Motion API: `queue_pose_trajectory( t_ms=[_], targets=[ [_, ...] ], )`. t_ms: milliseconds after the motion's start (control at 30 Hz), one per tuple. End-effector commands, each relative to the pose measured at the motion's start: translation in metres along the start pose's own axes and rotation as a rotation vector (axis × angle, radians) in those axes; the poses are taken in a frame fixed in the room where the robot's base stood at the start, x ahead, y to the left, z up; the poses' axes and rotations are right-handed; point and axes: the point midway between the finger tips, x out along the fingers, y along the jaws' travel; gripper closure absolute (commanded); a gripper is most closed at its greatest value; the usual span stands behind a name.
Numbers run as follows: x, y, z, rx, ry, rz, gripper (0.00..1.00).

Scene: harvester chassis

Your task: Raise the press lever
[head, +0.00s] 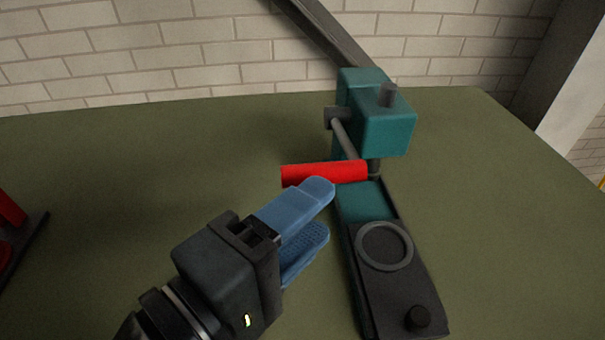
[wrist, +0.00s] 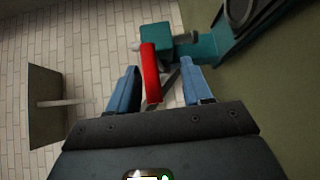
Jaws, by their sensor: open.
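The press (head: 387,125) is a teal block on a dark base, standing on the green table. Its lever is a thin grey rod (head: 343,138) with a red handle (head: 322,173) at its lower end. The handle lies level, low beside the teal column. My gripper (head: 322,212) is open, with blue fingers just below and in front of the red handle in the head view. In the wrist view the red handle (wrist: 151,72) shows between the two blue fingers (wrist: 158,82), nearer the left one. I cannot tell whether either finger touches it.
The press base carries a grey ring (head: 384,245) and a black knob (head: 418,318). A red and black object (head: 12,225) is cut off at the left edge. The green table (head: 150,150) is clear between it and the press. A brick wall (head: 200,50) stands behind.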

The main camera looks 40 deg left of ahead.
Motion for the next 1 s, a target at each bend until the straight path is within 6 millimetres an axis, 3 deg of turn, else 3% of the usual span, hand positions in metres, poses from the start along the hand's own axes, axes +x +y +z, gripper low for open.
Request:
queue_pose_trajectory(
  t_ms=[200, 700, 1000],
  targets=[
    [-0.003, 0.015, -0.018, 0.010, 0.016, 0.041, 0.50],
    [0.063, 0.017, -0.019, 0.009, 0.016, 0.040, 0.50],
    [0.071, 0.017, -0.019, 0.010, 0.018, 0.041, 0.50]
  ],
)
